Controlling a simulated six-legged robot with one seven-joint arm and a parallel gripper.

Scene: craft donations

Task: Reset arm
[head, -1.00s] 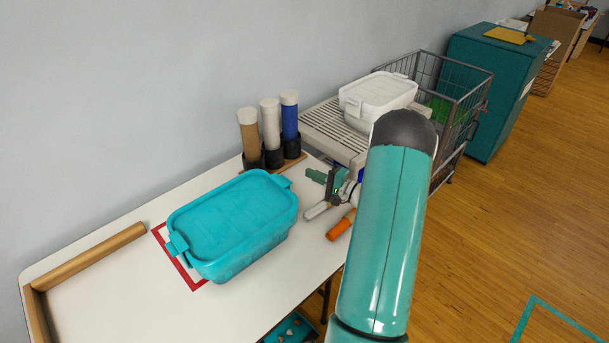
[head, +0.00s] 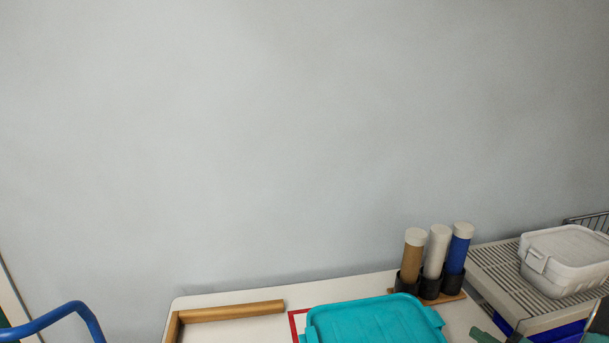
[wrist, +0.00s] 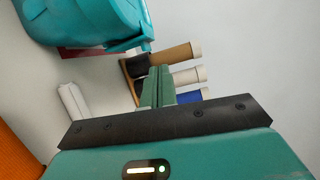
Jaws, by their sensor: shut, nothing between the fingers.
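My gripper (wrist: 157,76) is shut and empty. Its two green fingers lie together in the middle of the wrist view. In the head view, only a small part of it shows at the bottom right edge. It points toward three upright tubes: brown (wrist: 175,54), white (wrist: 187,77) and blue (wrist: 190,97). The same brown tube (head: 413,257), white tube (head: 436,254) and blue tube (head: 458,250) stand in black holders in the head view. No touch between fingers and tubes can be made out.
A teal lidded bin (head: 375,322) stands on the white table (head: 250,325), beside a wooden rail (head: 230,311). A white lidded bin (head: 566,260) sits on a slatted rack (head: 497,274) at right. A white stick (wrist: 72,102) and an orange object (wrist: 15,155) lie near my gripper.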

